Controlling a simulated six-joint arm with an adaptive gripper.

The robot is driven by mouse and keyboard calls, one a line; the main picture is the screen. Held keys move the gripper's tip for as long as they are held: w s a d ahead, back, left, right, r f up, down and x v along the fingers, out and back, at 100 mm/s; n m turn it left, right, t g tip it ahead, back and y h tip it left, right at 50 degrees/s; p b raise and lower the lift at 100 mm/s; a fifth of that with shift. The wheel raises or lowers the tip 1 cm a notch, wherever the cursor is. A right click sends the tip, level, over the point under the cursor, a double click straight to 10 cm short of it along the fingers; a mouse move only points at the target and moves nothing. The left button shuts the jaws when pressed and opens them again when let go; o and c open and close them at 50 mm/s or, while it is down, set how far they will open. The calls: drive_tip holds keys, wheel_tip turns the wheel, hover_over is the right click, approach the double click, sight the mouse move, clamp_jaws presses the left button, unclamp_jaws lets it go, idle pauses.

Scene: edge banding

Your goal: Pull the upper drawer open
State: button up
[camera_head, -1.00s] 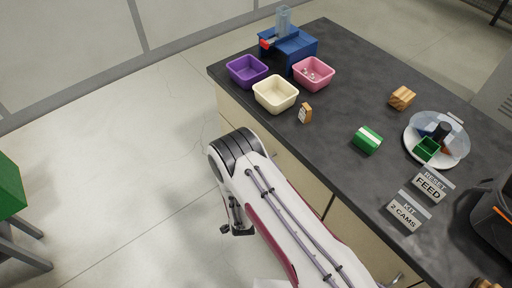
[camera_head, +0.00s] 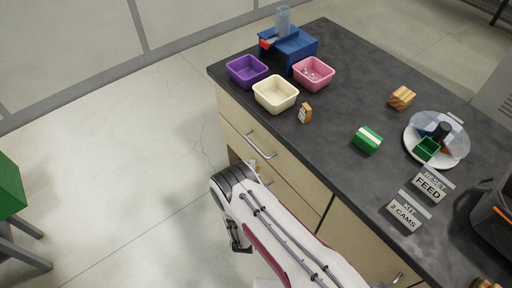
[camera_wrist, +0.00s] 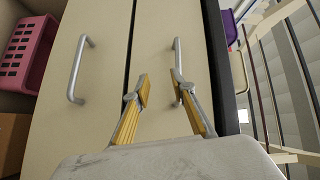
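The upper drawer (camera_head: 292,170) is a pale front just under the dark countertop, and it looks shut. Its silver bar handle (camera_head: 262,146) shows above my arm in the head view. In the wrist view the picture is turned, so the upper drawer is the right-hand panel (camera_wrist: 160,30), with its upright handle (camera_wrist: 177,55). My gripper (camera_wrist: 162,90) is open, with yellow-padded fingers pointing at the fronts. Its right fingertip overlaps the upper handle in the picture; contact cannot be told. The left fingertip is near the dark gap between the drawers. In the head view my arm mostly hides the gripper.
The lower drawer (camera_wrist: 100,30) has its own handle (camera_wrist: 79,70). A pink basket (camera_wrist: 28,55) sits in an open space beyond it. Bins, blocks and a plate stand on the countertop (camera_head: 345,90).

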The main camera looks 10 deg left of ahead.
sight(256, 146)
wheel_tip(256, 146, up, 3)
drive_tip(key=shift+s+f+m+t, duration=0.1)
drive_tip(key=shift+s+m+t, duration=0.05)
drive_tip(key=shift+m+t, duration=0.5)
drive_tip(key=shift+w+a+r, duration=0.1)
drive_tip(key=shift+w+r, duration=0.05)
drive_tip(key=shift+w, duration=1.15)
drive_tip(key=shift+w+d+r, duration=0.1)
drive_tip(key=shift+w+r, duration=0.1)
drive_tip(key=shift+w, duration=1.1)
drive_tip(key=shift+w+a+r, duration=0.1)
drive_tip(key=shift+w+r, duration=0.05)
drive_tip(key=shift+w, duration=1.15)
clamp_jaws()
